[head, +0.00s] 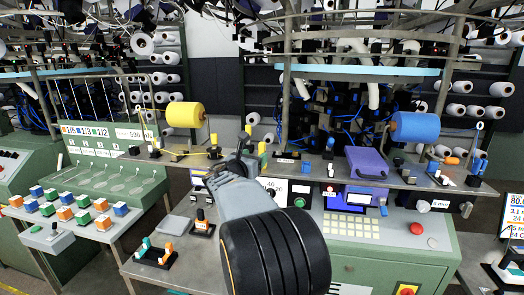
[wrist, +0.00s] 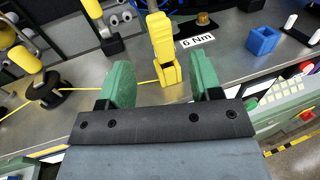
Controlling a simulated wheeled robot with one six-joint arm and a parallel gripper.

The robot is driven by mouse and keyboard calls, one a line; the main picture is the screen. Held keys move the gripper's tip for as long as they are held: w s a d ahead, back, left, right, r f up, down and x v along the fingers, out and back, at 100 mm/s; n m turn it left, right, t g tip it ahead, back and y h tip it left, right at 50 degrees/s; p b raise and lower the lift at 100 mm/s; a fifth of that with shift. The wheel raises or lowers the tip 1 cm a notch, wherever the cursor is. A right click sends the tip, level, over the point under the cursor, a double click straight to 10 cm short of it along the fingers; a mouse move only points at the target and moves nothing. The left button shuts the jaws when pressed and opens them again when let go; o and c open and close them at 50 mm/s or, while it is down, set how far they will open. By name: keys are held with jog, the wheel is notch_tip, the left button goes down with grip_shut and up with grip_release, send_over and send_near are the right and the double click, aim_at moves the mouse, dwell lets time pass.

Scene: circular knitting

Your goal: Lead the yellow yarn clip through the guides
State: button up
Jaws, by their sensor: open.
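The yellow yarn clip (wrist: 165,70) stands upright on the grey shelf in the wrist view, between and slightly beyond the green fingers of my gripper (wrist: 164,78). The fingers are apart, with a gap on both sides of the clip. Yellow yarn (wrist: 135,84) runs from the clip's foot leftward behind the left finger. It reaches a black guide with a yellow post (wrist: 45,90). In the head view my gripper (head: 247,146) is at the shelf, partly hidden by my wrist. The yellow spool (head: 185,114) stands to its left.
A black guide post (wrist: 110,42) stands left of the clip. A blue open block (wrist: 262,40) and a "6 Nm" label (wrist: 195,41) are to its right. The head view shows a purple box (head: 367,162) and a blue spool (head: 415,127) farther right.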

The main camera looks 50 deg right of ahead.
aim_at(260, 152)
jog(key=shift+d+r, duration=0.15)
jog(key=shift+d, duration=0.25)
jog(key=shift+p+x, duration=1)
jog(key=shift+x, duration=1.25)
jog(key=c, duration=1)
